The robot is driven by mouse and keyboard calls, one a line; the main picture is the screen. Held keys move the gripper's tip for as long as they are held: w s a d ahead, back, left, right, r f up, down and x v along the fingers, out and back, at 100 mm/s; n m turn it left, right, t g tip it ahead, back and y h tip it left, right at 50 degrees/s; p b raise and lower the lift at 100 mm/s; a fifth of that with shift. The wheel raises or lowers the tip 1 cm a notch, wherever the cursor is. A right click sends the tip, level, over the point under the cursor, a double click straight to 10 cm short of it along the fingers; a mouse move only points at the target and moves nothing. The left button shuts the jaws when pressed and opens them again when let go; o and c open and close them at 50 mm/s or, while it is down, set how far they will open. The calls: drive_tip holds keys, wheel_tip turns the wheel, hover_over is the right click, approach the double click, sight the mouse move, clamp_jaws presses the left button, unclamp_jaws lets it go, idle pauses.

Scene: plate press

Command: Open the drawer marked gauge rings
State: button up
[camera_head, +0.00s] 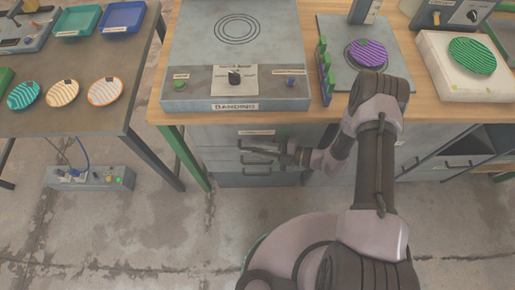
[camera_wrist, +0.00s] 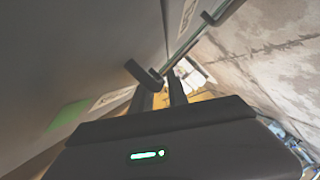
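A grey drawer stack (camera_head: 222,166) with dark bar handles stands under the wooden bench. A small pale label (camera_head: 257,132) is at its top; its words are too small to read, so I cannot tell which drawer is marked gauge rings. The drawers look shut. My gripper (camera_head: 283,153) is in front of the upper drawers, close to a handle (camera_head: 262,150). In the wrist view my gripper (camera_wrist: 160,88) has two dark fingers with a gap between them. A dark handle (camera_wrist: 143,74) lies at the left fingertip; I cannot tell whether they touch. Nothing shows held.
A press plate unit (camera_head: 238,103) with knobs and labels sits on the bench above. A purple disc (camera_head: 369,53) and a green disc (camera_head: 472,56) are to its right. A grey control box (camera_head: 90,178) lies on the floor at left. The concrete floor in front is clear.

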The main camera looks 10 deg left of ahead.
drive_tip(key=shift+a+f, duration=0.1)
drive_tip(key=shift+a, duration=0.4)
drive_tip(key=shift+c, duration=0.4)
clamp_jaws()
idle(0.7)
